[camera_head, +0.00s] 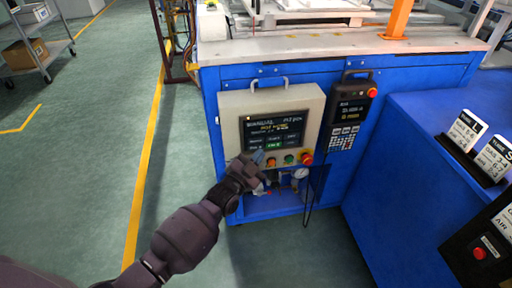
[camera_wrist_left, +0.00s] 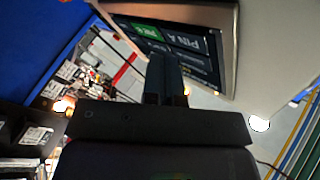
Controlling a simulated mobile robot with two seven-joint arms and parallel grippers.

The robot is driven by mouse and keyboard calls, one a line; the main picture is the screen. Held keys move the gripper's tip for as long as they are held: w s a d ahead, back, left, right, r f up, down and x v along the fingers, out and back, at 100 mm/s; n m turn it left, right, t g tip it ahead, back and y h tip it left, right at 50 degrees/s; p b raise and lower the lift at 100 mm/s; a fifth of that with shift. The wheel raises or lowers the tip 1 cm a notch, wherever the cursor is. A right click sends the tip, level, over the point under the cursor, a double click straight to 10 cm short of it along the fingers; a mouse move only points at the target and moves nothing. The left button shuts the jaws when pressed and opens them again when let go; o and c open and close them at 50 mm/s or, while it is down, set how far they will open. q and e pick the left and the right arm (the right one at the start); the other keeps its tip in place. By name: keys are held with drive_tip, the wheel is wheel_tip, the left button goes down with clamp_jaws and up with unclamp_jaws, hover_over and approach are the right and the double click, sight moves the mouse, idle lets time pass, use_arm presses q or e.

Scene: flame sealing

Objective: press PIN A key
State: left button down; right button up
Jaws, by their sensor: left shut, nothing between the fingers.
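The control panel (camera_head: 230,103) is a beige box on the blue machine front, with a dark touchscreen (camera_head: 272,125). The lower part of the screen has dark keys and one green key (camera_head: 274,145). In the left wrist view the screen is steeply angled, and the PIN A key (camera_wrist_left: 193,43) is dark with pale letters, beside the green key (camera_wrist_left: 145,31). My left gripper (camera_head: 258,157) is shut and empty, with its fingertips at the screen's lower left edge. In the wrist view its fingers (camera_wrist_left: 163,60) point at the screen near PIN A. I cannot tell whether they touch it. My right gripper is out of view.
Colored buttons, including a red one (camera_head: 306,158), line the panel below the screen. A keypad unit (camera_head: 347,112) hangs to its right. A pressure gauge (camera_head: 300,173) sits below. A blue cabinet (camera_head: 420,150) stands at the right; open floor (camera_head: 90,150) lies at the left.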

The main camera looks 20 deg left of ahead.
use_arm(q)
drive_tip(key=shift+w+a, duration=0.1)
drive_tip(key=shift+w, duration=0.1)
drive_tip(key=shift+w+a, duration=0.15)
drive_tip(key=shift+w, duration=0.05)
drive_tip(key=shift+w+a, duration=0.15)
drive_tip(key=shift+w, duration=0.1)
idle(1.0)
drive_tip(key=shift+s, duration=0.1)
idle(0.3)
drive_tip(key=shift+s+d+r, duration=0.15)
drive_tip(key=shift+s+d, duration=0.3)
drive_tip(key=shift+s, duration=0.1)
